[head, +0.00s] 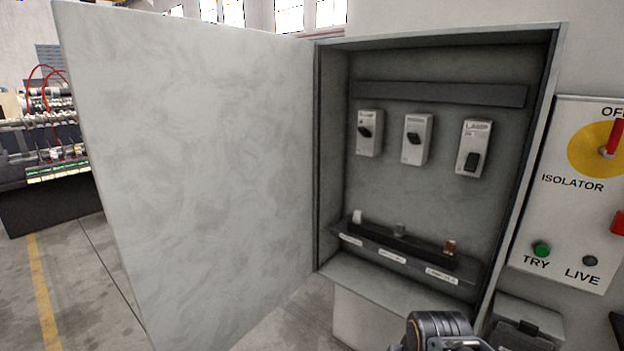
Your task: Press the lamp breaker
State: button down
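The lamp breaker (474,142) is a pale box labelled LAMP on the back wall of the open grey cabinet, at the right end of a row of breakers. Its black lever (473,162) sits low on its face, lower than the levers of the other two. The middle breaker (416,147) and left breaker (369,145) have their levers higher up; their labels are too small to read. Part of my arm shows at the bottom edge, below the cabinet. My gripper's fingers are not visible, and nothing touches the lamp breaker.
The cabinet door (190,170) stands open on the left. A shelf (405,256) with small parts and labels runs below the breakers. An isolator panel (570,225) with a red handle and a green TRY button is at right. Space before the breakers is clear.

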aim_at(472, 162)
jog(key=z, duration=1)
